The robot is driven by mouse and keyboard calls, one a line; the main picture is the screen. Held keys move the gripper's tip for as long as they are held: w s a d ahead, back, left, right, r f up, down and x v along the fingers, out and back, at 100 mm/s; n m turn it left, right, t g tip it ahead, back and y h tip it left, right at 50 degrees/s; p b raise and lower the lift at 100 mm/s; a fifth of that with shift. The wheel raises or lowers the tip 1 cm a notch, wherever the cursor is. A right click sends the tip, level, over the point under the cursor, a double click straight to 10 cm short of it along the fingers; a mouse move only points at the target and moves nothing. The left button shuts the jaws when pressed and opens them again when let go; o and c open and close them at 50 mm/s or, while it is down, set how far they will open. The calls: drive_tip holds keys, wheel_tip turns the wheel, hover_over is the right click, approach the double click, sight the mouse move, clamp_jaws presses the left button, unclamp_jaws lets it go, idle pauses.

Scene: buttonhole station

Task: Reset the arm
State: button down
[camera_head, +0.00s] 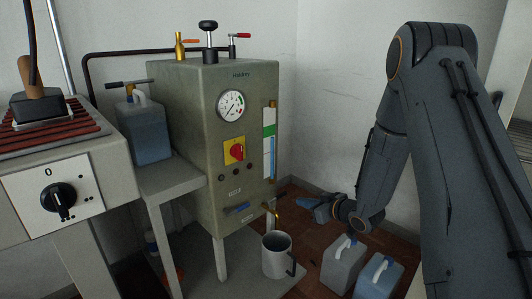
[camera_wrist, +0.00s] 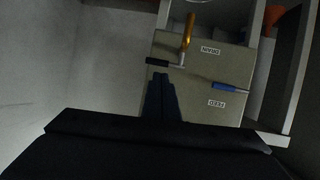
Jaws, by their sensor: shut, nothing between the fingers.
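My arm comes down on the right of the head view. My gripper (camera_head: 303,202) is low, beyond the lower right corner of the grey-green boiler cabinet (camera_head: 188,130), apart from it. In the wrist view the shut fingers (camera_wrist: 160,80) show dark and empty in front of the cabinet's lower panel, which appears upside down. That panel carries DRAIN and FEED labels, a brass tap (camera_wrist: 188,32), a black lever (camera_wrist: 165,63) and a blue lever (camera_wrist: 230,87).
A metal mug (camera_head: 277,258) stands below the cabinet's tap. Two blue-grey jugs (camera_head: 343,262) (camera_head: 380,278) stand on the floor beneath my arm. Another jug (camera_head: 148,135) sits on a side shelf. An iron (camera_head: 40,105) rests on the left table. The white wall is behind.

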drive_tip(key=s+a+r+g+h, duration=0.2)
drive_tip(key=s+a+r+g, duration=0.15)
drive_tip(key=s+a, duration=0.45)
drive_tip(key=s+a+r+g+h, duration=0.2)
drive_tip(key=s+a+r+h, duration=0.15)
drive_tip(key=s+a, duration=0.45)
drive_tip(key=s+a+r+g, duration=0.2)
drive_tip(key=s+a+g, duration=0.1)
drive_tip(key=s, duration=1.1)
drive_tip(key=s+a+r+g, duration=0.2)
drive_tip(key=s+r+g, duration=0.1)
drive_tip(key=s, duration=1.1)
drive_tip(key=d+r+m+p, duration=0.3)
drive_tip(key=d+r+p, duration=0.7)
drive_tip(key=r+p, duration=0.3)
drive_tip(key=d+r+m+h+p, duration=0.1)
drive_tip(key=d+r+m+p, duration=0.3)
drive_tip(key=d+r+p, duration=0.6)
wheel_tip(320, 180, up, 4)
drive_tip(key=p, duration=0.7)
drive_tip(key=shift+d+f, duration=0.15)
drive_tip(key=shift+d, duration=0.2)
